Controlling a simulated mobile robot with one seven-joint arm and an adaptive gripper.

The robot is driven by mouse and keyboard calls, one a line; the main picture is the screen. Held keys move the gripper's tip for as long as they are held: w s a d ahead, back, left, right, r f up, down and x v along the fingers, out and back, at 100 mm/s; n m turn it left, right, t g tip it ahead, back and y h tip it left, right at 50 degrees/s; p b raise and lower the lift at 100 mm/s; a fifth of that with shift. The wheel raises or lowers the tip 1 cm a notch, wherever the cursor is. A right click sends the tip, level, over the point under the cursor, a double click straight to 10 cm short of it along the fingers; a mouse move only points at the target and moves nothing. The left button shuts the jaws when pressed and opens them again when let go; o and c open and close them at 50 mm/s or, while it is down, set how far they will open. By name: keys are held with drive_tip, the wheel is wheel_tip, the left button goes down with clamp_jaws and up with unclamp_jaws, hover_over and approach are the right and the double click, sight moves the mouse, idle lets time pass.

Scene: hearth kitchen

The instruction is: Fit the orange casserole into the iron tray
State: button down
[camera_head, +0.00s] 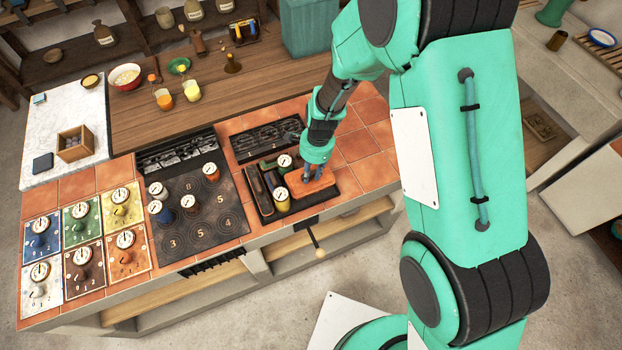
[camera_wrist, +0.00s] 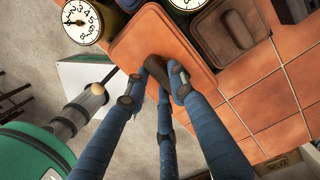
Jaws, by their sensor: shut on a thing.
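The orange casserole (camera_head: 314,186) is rectangular with rounded corners and a dark brown handle on top. It is over the right part of the black iron tray (camera_head: 346,184); I cannot tell whether it hangs above the tray or touches it. My gripper (camera_head: 307,171) is shut on its handle. In the wrist view the fingers (camera_wrist: 159,86) close on the handle, and the casserole (camera_wrist: 150,30) fills the upper middle.
The stove top (camera_head: 205,225) on the left holds several dial-topped pots. Coloured dial plates (camera_head: 82,222) stand further left. A dark grate (camera_head: 265,140) lies behind the tray. Orange tiles (camera_head: 372,165) are clear to the right.

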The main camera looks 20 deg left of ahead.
sight(311, 178)
drive_tip(key=shift+f, duration=2.05)
drive_tip(key=shift+f, duration=0.1)
drive_tip(key=c, duration=1.5)
unclamp_jaws()
drive_tip(key=shift+o, duration=0.2)
drive_tip(key=shift+w+d+r, duration=0.15)
drive_tip(key=shift+d+r, duration=0.05)
drive_tip(key=shift+r, duration=1.8)
drive_tip(key=shift+w+d+r, duration=0.15)
drive_tip(key=shift+w+r, duration=0.05)
drive_tip(key=shift+r, duration=1.85)
drive_tip(key=shift+w+d+r, duration=0.15)
drive_tip(key=shift+d+r, duration=0.05)
drive_tip(key=shift+r, duration=1.8)
